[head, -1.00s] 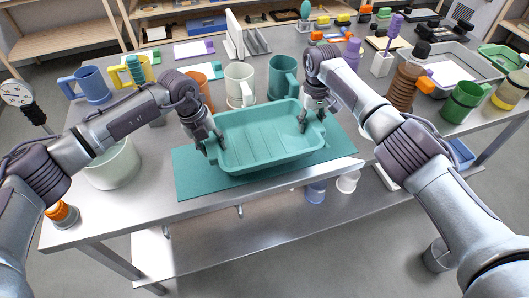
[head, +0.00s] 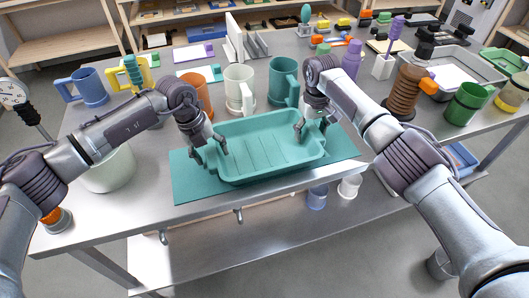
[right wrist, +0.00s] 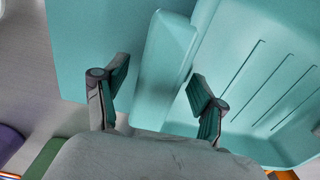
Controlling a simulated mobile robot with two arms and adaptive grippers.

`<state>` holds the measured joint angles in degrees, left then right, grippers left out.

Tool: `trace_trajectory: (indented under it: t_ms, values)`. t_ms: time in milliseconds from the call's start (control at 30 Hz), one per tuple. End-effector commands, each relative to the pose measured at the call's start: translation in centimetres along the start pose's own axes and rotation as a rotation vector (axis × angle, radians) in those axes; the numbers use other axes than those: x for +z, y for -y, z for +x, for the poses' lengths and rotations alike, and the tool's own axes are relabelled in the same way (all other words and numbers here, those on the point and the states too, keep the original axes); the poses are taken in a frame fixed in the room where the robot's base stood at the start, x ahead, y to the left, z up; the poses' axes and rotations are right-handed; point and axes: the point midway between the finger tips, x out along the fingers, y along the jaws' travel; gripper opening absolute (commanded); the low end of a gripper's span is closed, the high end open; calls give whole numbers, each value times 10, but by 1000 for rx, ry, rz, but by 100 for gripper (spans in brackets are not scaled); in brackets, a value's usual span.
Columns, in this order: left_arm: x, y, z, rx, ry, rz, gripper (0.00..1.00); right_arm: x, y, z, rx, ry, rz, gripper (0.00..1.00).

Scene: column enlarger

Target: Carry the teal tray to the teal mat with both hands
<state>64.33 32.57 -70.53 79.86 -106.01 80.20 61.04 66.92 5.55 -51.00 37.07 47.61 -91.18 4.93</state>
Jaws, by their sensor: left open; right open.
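The teal tray (head: 262,148), a shallow ribbed tub with a handle at each end, sits level on the flat teal mat (head: 186,182). The mat shows around it at the left, right and front. My left gripper (head: 209,153) is open at the tray's left end, its fingers spread about the rim there. My right gripper (head: 312,127) is open at the right end. In the right wrist view, its open fingers (right wrist: 155,90) stand on either side of the tray's end handle (right wrist: 166,55), with visible gaps. Contact at the left end is hard to tell.
An orange mug (head: 198,92), a white mug (head: 240,84) and a teal mug (head: 284,80) stand close behind the tray. A pale pot (head: 108,170) is at the left. A brown ribbed bottle (head: 405,90) and a green mug (head: 466,103) stand at the right.

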Motion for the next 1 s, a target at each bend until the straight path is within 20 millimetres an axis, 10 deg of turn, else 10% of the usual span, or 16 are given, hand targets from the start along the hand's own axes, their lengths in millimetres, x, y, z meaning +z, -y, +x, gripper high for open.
trace_trajectory:
  t_ms: [500, 767, 1000]
  values:
    - [1, 0, -98, -1, 3, 0, 66, 0, 0, 0, -1, 0, -1, 70]
    - [0, 0, -109, 1, 0, 0, 66, -1, 0, -12, -1, -2, -1, 70]
    - [0, 0, -109, 0, 0, 0, 66, -1, 0, -61, 0, -5, -2, 70]
